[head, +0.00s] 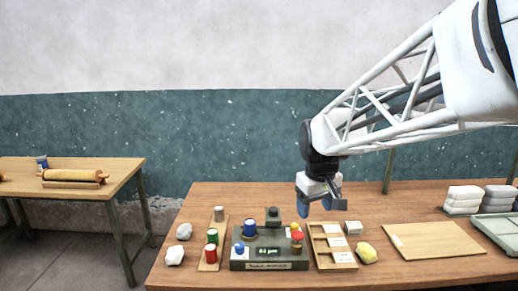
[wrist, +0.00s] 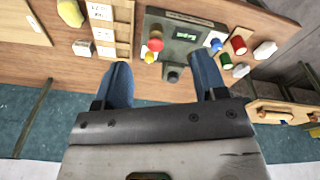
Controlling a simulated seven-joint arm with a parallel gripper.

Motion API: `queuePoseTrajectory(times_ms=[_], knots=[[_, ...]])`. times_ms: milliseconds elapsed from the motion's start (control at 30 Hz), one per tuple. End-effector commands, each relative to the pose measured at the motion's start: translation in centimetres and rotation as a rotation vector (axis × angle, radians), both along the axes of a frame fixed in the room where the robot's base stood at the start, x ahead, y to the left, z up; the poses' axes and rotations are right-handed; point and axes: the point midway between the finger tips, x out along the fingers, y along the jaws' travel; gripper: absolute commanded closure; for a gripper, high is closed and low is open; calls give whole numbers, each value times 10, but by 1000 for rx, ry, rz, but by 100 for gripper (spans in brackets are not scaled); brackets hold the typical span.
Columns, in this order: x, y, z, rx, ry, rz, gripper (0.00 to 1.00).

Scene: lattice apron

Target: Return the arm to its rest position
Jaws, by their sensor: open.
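My gripper (head: 319,206) hangs from my white lattice arm above the back part of the wooden table (head: 345,281), over the area behind the labelled wooden tray. Its two blue fingers are apart with nothing between them. In the wrist view my gripper (wrist: 161,84) also shows open and empty, with bare table and part of the dark device between and beyond its fingers. It touches nothing on the table.
A dark device (head: 268,265) with a green display carries coloured pieces. Beside it are a strip with spools (head: 211,253), a labelled tray (head: 331,247), a yellow lump (head: 366,252), white lumps (head: 174,255), a board (head: 433,240) and folded cloths (head: 463,199). A side table (head: 110,180) holds a rolling pin (head: 73,175).

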Motion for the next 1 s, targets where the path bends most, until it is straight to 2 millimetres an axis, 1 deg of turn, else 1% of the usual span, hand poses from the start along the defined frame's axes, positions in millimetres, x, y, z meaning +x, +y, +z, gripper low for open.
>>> queuePoseTrajectory(times_ms=[33, 100, 467, 800, 900, 1000], knots=[[-13, -4, 2, 2, -8, -19, 35], [-31, -8, 2, 5, -14, -46, 35], [-118, -27, -1, 22, -56, -185, 35], [-197, -40, -19, 42, -93, -317, 35], [-217, -42, -26, 47, -103, -351, 35], [-232, -44, -32, 52, -111, -378, 35]])
